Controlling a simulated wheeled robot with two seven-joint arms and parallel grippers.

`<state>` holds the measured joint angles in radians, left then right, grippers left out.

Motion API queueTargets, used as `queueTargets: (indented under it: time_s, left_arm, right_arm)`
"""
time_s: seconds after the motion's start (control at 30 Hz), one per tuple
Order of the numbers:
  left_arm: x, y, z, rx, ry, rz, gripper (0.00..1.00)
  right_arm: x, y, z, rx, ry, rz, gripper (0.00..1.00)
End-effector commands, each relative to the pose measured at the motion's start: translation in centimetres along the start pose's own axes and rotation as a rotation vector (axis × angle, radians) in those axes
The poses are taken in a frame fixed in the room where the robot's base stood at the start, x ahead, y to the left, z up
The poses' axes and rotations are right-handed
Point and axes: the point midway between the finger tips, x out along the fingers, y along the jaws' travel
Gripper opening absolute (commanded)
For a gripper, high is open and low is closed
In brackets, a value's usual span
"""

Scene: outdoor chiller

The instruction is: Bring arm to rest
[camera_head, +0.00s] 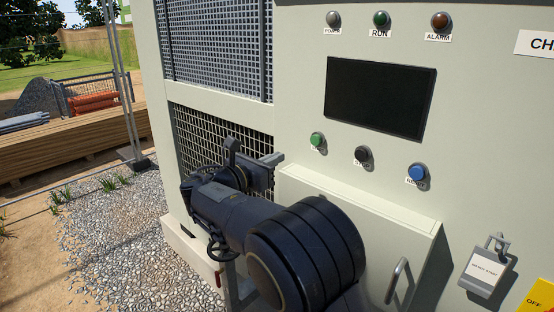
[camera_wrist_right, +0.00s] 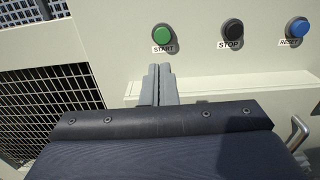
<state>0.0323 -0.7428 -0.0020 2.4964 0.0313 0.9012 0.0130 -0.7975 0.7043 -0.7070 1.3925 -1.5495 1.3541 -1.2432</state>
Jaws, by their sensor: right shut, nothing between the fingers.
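My right arm (camera_head: 295,250) reaches up from the bottom of the head view in front of the chiller cabinet. My right gripper (camera_head: 278,160) is shut and empty, in front of the mesh grille and left of the green button. In the right wrist view its two fingers (camera_wrist_right: 160,70) are together, below the green START button (camera_wrist_right: 162,35) in the picture, with a visible gap to it. My left gripper is not in view.
The panel has a dark screen (camera_head: 378,98), a black STOP button (camera_head: 362,155) and a blue RESET button (camera_head: 416,173). A box with a handle (camera_head: 396,281) juts out below. A padlock tag (camera_head: 487,268) hangs at right. Gravel (camera_head: 110,235) lies left.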

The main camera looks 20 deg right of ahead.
Motion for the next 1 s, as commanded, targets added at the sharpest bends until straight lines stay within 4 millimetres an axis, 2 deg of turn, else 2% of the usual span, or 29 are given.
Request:
queueTargets:
  time_s: [0.53, 0.67, 0.77, 0.87, 0.93, 1.0]
  left_arm:
    - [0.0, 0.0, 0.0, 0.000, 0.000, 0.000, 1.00]
    - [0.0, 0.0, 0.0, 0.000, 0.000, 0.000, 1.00]
    - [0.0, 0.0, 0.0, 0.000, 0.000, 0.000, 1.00]
    - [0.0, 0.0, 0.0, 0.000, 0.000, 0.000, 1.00]
    - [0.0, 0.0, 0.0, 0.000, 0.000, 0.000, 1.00]
    - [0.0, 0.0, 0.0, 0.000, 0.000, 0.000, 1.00]
  right_arm:
    - [0.0, 0.0, 0.0, 0.000, 0.000, 0.001, 0.00]
    - [0.9, -0.9, -0.9, 0.025, 0.049, -0.014, 0.00]
    - [2.8, -3.7, -3.5, 0.110, 0.193, -0.059, 0.00]
    - [4.4, -8.6, -8.0, 0.285, 0.439, -0.152, 0.00]
    - [4.0, -12.6, -11.5, 0.460, 0.647, -0.253, 0.00]
    - [2.4, -16.1, -14.2, 0.643, 0.835, -0.369, 0.00]
